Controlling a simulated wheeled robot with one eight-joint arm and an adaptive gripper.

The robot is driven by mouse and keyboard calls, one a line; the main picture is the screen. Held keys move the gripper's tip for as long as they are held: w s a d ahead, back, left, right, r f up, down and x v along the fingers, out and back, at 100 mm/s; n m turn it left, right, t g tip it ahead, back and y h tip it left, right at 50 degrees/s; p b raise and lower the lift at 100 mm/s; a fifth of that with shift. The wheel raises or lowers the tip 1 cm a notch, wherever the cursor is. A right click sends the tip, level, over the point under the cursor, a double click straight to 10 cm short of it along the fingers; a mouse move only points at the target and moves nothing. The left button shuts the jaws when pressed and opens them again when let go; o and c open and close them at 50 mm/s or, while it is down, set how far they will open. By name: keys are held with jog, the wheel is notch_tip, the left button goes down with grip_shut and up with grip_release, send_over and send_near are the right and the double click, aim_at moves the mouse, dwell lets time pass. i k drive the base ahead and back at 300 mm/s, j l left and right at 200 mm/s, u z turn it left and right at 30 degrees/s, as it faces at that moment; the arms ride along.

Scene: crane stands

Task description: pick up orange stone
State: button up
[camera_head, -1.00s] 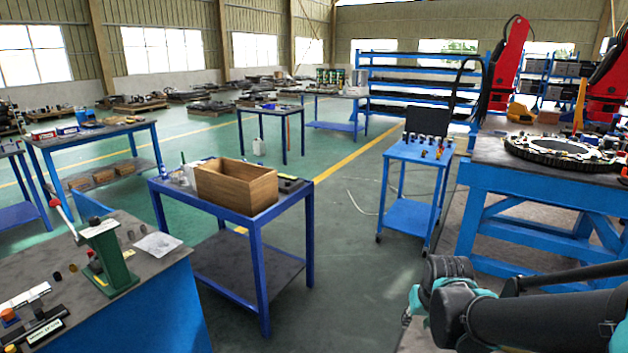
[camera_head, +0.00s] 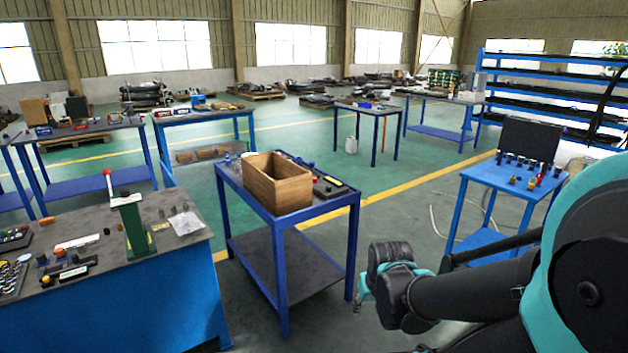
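I cannot make out an orange stone for certain. A small orange-red piece (camera_head: 47,221) lies on the near left workbench (camera_head: 95,237), but it is too small to tell whether it is a stone. Several small dark and brown pieces lie near it and by the green hand press (camera_head: 137,228). My dark and teal arm reaches in from the right, in front of the blue tables.
A blue table (camera_head: 313,210) with an open wooden box (camera_head: 278,184) stands in the middle. A blue cart (camera_head: 497,176) with small parts stands to the right. Other tables line the back left. Green floor is free between the tables.

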aim_at(48, 221)
jog(key=i+j+u, duration=0.15)
jog(key=j, duration=0.45)
jog(key=i+j+u, duration=0.15)
jog(key=j, duration=0.4)
jog(key=i+j+u, duration=0.15)
jog(key=j, duration=0.4)
jog(key=i+j+u, duration=0.15)
jog(key=i+j, duration=0.2)
jog(key=j, duration=0.15)
jog(key=i+j+u, duration=0.1)
jog(key=i+j, duration=0.15)
jog(key=j, duration=0.2)
jog(key=i+j+u, duration=0.15)
jog(key=i+j, duration=0.15)
jog(key=j, duration=0.15)
jog(key=i+j+u, duration=0.15)
jog(key=i+j, duration=0.15)
jog(key=j, duration=0.15)
